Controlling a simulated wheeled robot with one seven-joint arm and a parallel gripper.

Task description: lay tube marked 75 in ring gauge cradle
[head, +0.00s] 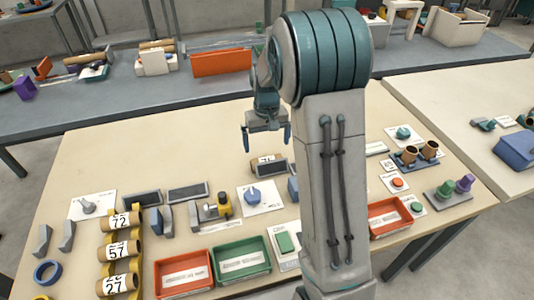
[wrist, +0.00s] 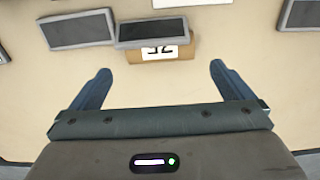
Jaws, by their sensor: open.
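A brown cardboard tube (head: 268,159) with a white label lies on the table beneath my gripper. In the wrist view the tube (wrist: 160,52) lies crosswise ahead of the fingertips, partly covered by a dark panel. Its number is upside down and partly hidden, so I cannot read it surely. My gripper (head: 266,137) is open and empty above the table; its two blue fingers (wrist: 160,67) are apart, with the tube beyond them. A blue ring (head: 47,272) lies at the front left, near grey angled blocks (head: 67,235); I cannot tell if these are the ring gauge cradle.
A yellow rack (head: 104,254) holds tubes marked 72, 57 and 27. Red (head: 183,273) and green (head: 240,259) trays stand at the front. Dark panels (head: 187,193) and a yellow device (head: 223,204) stand left of the tube. The table's back left is clear.

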